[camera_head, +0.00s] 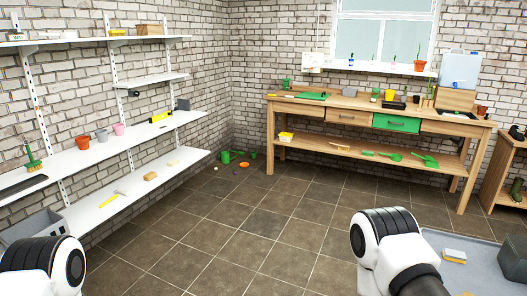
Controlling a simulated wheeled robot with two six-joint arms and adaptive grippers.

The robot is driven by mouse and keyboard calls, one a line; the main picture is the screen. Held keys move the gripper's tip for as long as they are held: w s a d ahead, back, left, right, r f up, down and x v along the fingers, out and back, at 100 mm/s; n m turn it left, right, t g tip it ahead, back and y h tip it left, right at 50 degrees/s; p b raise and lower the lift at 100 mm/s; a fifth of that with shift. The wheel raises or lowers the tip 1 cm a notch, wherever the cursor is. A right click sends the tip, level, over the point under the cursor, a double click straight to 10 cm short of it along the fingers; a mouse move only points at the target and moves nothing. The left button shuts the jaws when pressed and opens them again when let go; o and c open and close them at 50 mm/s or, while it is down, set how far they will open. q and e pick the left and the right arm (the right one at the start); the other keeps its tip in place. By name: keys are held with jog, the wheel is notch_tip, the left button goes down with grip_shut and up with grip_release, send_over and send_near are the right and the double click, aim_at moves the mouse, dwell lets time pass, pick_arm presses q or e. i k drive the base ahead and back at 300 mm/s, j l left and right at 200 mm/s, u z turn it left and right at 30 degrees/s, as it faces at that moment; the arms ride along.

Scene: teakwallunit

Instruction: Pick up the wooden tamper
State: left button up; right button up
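I cannot tell for certain which thing is the wooden tamper. A small light-brown wooden block (150,176) lies on the low left shelf. A long light wooden piece (340,147) lies on the lower shelf of the workbench, too small to make out. My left arm shows only as a white and black joint at the bottom left. My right arm shows as a white and black joint with a dark link at the bottom right. Neither gripper shows in the head view.
White wall shelves (125,145) with pots and tools run along the left wall. A wooden workbench (285,107) stands at the back. A watering can (226,156) and small items lie on the floor near the corner. The tiled floor (240,215) between is clear.

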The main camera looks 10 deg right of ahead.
aim_at(419, 110)
jog(key=i+j+z, duration=0.2)
jog(key=i, duration=0.25)
jog(key=i+j+z, duration=0.25)
jog(key=i, duration=0.25)
jog(key=i+j+z, duration=0.2)
jog(key=i, duration=0.25)
jog(key=i+l+z, duration=0.25)
jog(key=i, duration=0.6)
jog(key=i+j+z, duration=0.1)
jog(key=i+z, duration=0.15)
jog(key=i, duration=0.6)
jog(key=i+j+z, duration=0.3)
jog(key=i, duration=0.6)
jog(key=i+l+z, duration=0.1)
jog(key=i+l, duration=0.25)
jog(key=i, duration=0.15)
jog(key=i+l, duration=0.35)
jog(key=i, duration=0.15)
jog(key=i+j+z, duration=0.1)
jog(key=i, duration=0.05)
